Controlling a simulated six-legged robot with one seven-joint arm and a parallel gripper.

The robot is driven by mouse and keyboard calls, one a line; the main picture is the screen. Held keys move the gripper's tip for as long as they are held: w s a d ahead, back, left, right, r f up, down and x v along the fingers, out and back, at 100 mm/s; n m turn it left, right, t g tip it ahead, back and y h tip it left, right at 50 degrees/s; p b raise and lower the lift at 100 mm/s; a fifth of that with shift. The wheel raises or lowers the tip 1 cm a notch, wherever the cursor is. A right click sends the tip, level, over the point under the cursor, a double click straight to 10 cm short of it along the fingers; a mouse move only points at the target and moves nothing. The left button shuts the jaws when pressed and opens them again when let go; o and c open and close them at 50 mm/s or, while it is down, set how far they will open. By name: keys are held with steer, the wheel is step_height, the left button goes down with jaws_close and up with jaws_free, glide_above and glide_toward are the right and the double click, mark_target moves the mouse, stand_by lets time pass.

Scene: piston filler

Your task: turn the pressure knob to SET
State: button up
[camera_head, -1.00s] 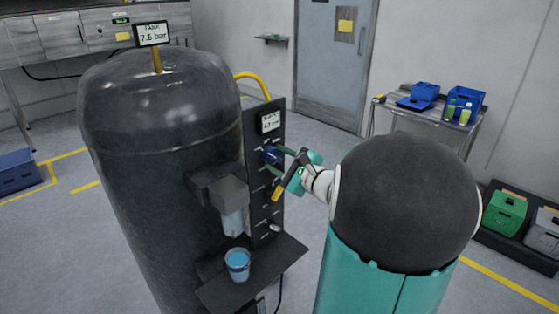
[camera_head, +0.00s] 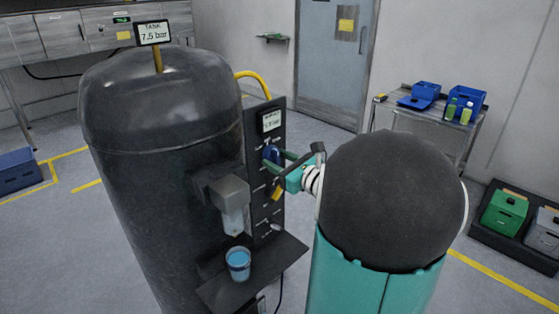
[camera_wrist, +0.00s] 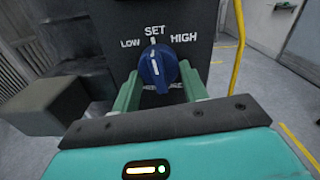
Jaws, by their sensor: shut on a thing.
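The blue pressure knob (camera_wrist: 158,68) sits on the dark panel under the white words LOW, SET (camera_wrist: 155,31) and HIGH. Its white pointer line points almost straight up, at or very near the SET mark. The green fingers of my gripper (camera_wrist: 160,92) lie on both sides of the knob, shut on it. In the head view the knob (camera_head: 271,154) is partly hidden by my gripper (camera_head: 277,165), which reaches in from the right. The small display (camera_head: 271,120) above the knob is too blurred to read surely.
A sign (camera_head: 153,32) on the black tank (camera_head: 165,120) reads TASK 7.5 bar. Below the knob are a yellow lever (camera_head: 277,192) and other small controls. A cup of blue liquid (camera_head: 238,264) stands on the shelf (camera_head: 285,250) under the nozzle. A yellow hose (camera_head: 258,84) curves behind the panel.

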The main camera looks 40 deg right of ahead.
steer(key=shift+m, duration=0.6)
steer(key=o, duration=1)
steer(key=s, duration=1.3)
steer(key=shift+s+d, duration=0.15)
steer(key=shift+s, duration=0.25)
